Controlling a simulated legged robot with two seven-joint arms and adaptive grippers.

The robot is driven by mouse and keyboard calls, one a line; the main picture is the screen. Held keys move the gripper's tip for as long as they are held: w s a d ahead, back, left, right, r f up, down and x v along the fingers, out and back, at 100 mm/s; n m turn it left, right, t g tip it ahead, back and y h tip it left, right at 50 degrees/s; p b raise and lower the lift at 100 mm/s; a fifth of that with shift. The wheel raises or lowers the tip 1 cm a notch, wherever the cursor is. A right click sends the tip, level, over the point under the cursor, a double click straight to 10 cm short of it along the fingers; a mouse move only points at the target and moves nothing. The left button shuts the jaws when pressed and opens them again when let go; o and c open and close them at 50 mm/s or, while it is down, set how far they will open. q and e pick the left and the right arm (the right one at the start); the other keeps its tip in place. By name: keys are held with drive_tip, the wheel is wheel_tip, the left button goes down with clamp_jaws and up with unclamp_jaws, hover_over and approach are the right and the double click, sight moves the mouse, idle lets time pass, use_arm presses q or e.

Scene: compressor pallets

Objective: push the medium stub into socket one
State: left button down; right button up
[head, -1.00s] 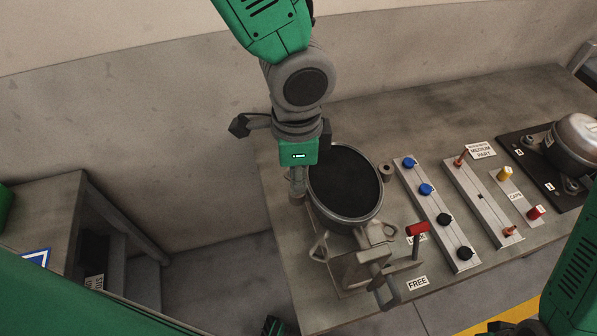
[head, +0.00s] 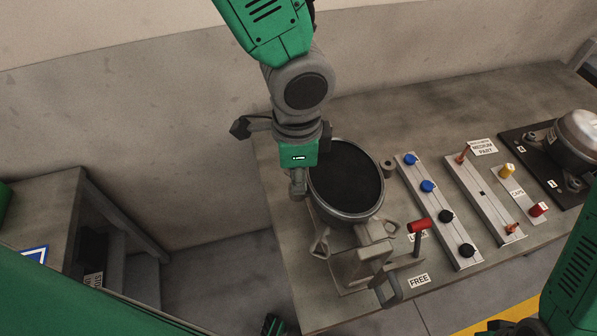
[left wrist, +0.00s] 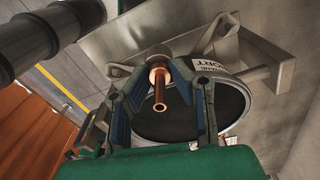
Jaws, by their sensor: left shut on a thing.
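My left gripper (head: 298,188) points down at the left rim of the dark round compressor shell (head: 345,178). In the left wrist view its two fingers (left wrist: 161,92) are shut on a copper stub (left wrist: 160,90), one finger on either side. The stub's open end faces the camera. Its far end meets a round grey fitting (left wrist: 155,62) at the shell's side; how deep it sits I cannot tell. In the head view the gripper hides the stub. A rack (head: 486,200) holds copper stubs at both ends, with a bare hole between.
A clamp stand with a red-handled lever (head: 419,225) and a FREE label (head: 419,280) is in front of the shell. Right of it are a strip of blue and black caps (head: 437,215), a caps board (head: 520,193) and another compressor (head: 578,138). The back of the table is bare.

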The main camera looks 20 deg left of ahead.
use_arm(q)
drive_tip(key=shift+f, duration=0.15)
drive_tip(key=c, duration=1.3)
unclamp_jaws()
drive_tip(key=shift+r, duration=0.25)
wheel_tip(320, 180, up, 10)
drive_tip(key=shift+w+r, duration=0.1)
drive_tip(key=shift+r, duration=0.65)
